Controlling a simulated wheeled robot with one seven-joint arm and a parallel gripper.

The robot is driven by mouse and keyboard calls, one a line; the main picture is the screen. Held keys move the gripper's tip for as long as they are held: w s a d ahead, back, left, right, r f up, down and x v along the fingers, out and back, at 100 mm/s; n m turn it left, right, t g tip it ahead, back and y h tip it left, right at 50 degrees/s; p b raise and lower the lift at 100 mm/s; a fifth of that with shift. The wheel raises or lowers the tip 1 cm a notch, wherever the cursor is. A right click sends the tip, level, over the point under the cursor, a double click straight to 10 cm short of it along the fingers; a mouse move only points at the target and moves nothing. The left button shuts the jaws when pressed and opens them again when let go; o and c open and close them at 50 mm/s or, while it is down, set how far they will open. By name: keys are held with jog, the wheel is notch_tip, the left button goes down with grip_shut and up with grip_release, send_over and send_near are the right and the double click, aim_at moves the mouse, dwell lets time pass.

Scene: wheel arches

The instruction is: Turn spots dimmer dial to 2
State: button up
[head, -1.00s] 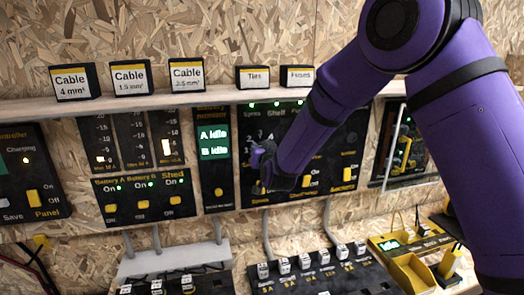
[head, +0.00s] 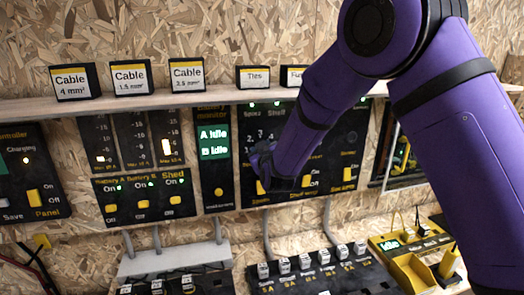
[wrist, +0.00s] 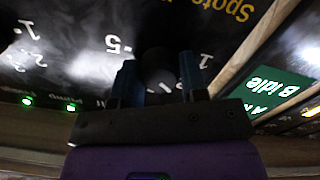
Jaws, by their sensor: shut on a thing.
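The spots dimmer dial (wrist: 158,78) is a dark round knob on a black panel (wrist: 70,60) with white numbers around it. In the wrist view the panel's lettering is upside down, with "Spots" at the top right. My gripper (wrist: 158,72) has one finger on each side of the dial and is shut on it. In the head view my gripper (head: 262,160) is against the left part of the panel, under the "Spots" label. It hides the dial there. I cannot read which number the dial points to.
A shelf (head: 220,100) with labelled boxes runs above the panels. The battery monitor (head: 214,142) is just left of my gripper. Yellow switches (head: 307,181) sit low on the panel. A row of fuse holders (head: 305,262) and a yellow tray (head: 410,272) are below.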

jog(key=shift+f, duration=0.1)
jog(key=o, duration=0.9)
jog(key=shift+s, duration=0.15)
jog(key=v, duration=1)
jog(key=shift+s+d, duration=0.1)
jog(key=shift+s, duration=0.15)
jog(key=s+d+r+m+g+h, duration=0.1)
jog(key=s+d+r+m+g, duration=0.2)
jog(key=d+r, duration=0.4)
jog(key=s+d+r+g, duration=0.35)
jog(key=s+d, duration=0.25)
jog(key=d, duration=0.3)
jog(key=s+d+r+m+g+h, duration=0.1)
jog(key=s+d, duration=0.3)
jog(key=s, duration=0.4)
jog(key=s+d+m+g+h, duration=0.1)
jog(key=s+d+m+g, duration=0.1)
jog(key=s+d, duration=0.3)
jog(key=s+d+r+m+g+h, duration=0.1)
jog(key=s+d, duration=0.3)
jog(key=s, duration=0.8)
jog(key=shift+s+d+r+g, duration=0.3)
jog(key=shift+s+d+g, duration=0.1)
jog(key=shift+g, duration=0.35)
